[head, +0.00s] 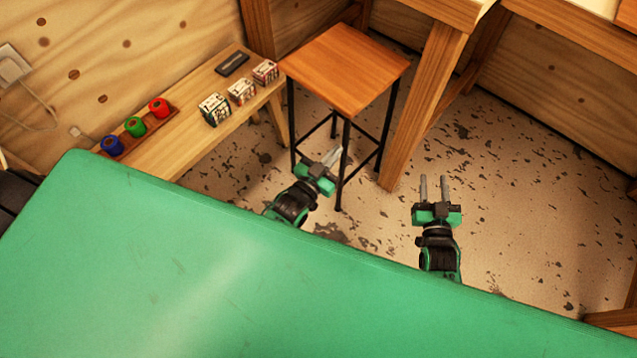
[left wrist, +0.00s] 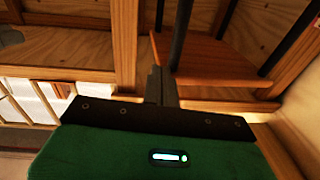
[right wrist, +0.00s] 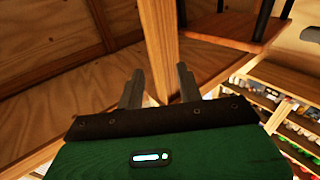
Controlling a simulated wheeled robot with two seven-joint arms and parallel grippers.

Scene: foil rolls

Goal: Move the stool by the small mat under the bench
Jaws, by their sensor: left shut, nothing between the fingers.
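The stool (head: 346,66) has a square orange-brown wooden seat and thin black metal legs, and stands upright in the head view. Its seat underside also shows in the left wrist view (left wrist: 205,62). My left gripper (head: 331,156) is shut and empty near the stool's front leg; I cannot tell whether it touches. My right gripper (head: 433,184) is open and empty, right of the stool, over the floor. A wooden bench-like frame (head: 428,85) with a thick post stands right of the stool. I cannot make out a small mat.
A low wooden shelf (head: 185,128) at left holds small boxes (head: 241,92), a black flat item (head: 232,64) and blue, green and red rolls (head: 135,127). A green surface (head: 200,260) fills the foreground. Speckled floor (head: 530,190) is open at right.

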